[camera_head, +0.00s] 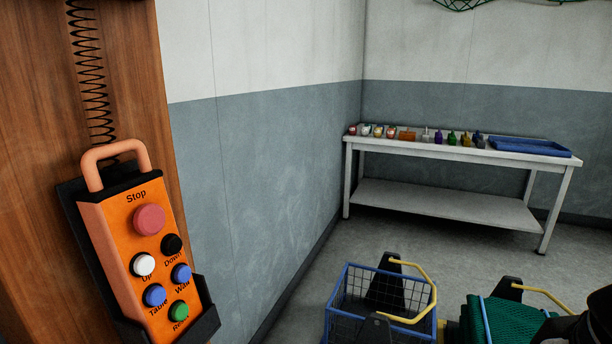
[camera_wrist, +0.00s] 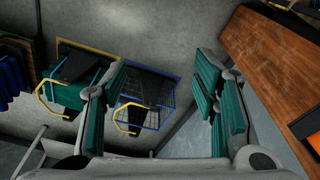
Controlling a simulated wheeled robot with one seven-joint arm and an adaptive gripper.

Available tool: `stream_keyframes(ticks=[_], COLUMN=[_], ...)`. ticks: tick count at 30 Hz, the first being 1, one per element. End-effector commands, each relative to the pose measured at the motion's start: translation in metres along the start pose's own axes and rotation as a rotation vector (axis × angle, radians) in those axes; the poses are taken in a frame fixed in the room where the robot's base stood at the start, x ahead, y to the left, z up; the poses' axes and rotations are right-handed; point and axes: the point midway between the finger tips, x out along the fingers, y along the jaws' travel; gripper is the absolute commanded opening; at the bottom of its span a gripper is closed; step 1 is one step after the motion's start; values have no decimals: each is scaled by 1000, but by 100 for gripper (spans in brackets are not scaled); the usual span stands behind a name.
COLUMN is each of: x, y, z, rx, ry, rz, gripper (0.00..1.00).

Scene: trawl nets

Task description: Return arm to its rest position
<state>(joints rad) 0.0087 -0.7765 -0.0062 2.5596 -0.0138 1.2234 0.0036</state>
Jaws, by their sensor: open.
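My gripper (camera_wrist: 162,98) shows in the wrist view with its two green-padded fingers spread wide apart. It is open and nothing is between the fingers. Beyond it, lower down, a blue wire basket with a yellow handle (camera_wrist: 148,86) shows between the fingers. In the head view, a dark rounded shape at the lower right edge looks like part of my arm; the gripper itself does not show there.
An orange control box (camera_head: 148,262) with several buttons hangs on a wooden panel (camera_head: 30,190) at left. The blue basket (camera_head: 352,312) and a green net bundle (camera_head: 500,322) stand in front. A table (camera_head: 460,153) with small items and a blue tray (camera_head: 530,147) stands behind.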

Motion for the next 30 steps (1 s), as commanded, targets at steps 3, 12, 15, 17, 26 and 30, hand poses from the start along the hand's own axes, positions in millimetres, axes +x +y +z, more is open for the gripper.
stream_keyframes(ticks=[3, 12, 15, 17, 26, 30], x=[-31, -107, -128, -138, -153, -153], y=[0, 0, 0, 0, 0, 0], z=[-4, -13, -15, -15, -18, -18], rx=[-2, -8, -10, -10, -12, -12], ry=[35, 148, 181, 198, 230, 230], rz=[-2, -4, -4, -5, -5, -5], gripper=[54, 54, 54, 54, 54, 54])
